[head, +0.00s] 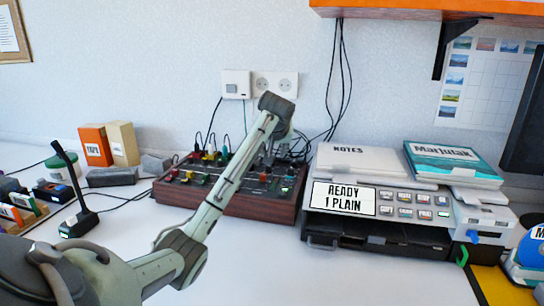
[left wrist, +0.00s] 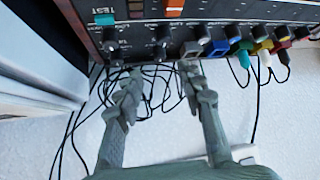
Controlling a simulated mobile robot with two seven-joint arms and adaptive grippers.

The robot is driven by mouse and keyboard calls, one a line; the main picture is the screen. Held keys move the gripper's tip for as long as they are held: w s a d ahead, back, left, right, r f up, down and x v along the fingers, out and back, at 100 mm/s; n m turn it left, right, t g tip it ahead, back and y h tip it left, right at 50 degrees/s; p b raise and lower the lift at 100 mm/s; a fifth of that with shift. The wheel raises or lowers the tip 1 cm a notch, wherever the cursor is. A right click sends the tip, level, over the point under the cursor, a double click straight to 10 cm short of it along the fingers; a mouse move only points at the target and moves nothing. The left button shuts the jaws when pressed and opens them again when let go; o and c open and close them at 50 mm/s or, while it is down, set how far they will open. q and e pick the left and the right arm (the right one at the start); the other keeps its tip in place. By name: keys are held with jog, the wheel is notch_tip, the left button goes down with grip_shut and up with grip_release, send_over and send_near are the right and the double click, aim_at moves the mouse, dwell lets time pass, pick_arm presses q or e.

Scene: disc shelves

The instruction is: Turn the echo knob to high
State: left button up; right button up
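The mixer (head: 250,206) is a dark panel in a reddish-brown case, against the back wall in the head view. In the left wrist view its panel (left wrist: 205,12) fills the top, with black knobs (left wrist: 162,34) and (left wrist: 111,38) along the near edge. The lettering is too blurred to tell which knob is echo. My left arm reaches across the mixer. My left gripper (left wrist: 160,78) is open and empty, its two fingers apart and pointing at the knob edge; contact cannot be judged. In the head view the arm mostly hides it. My right gripper is not in view.
Loose black cables (left wrist: 155,90) and coloured plugs (left wrist: 245,55) crowd the mixer's back edge. A printer (head: 375,231) with a notes stack stands close on its right. A desk microphone (head: 75,190) and boxes (head: 110,145) stand left. The front table (head: 330,280) is clear.

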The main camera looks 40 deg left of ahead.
pick_arm(q)
jog(key=x, duration=0.7)
jog(key=shift+f, duration=0.15)
grip_shut()
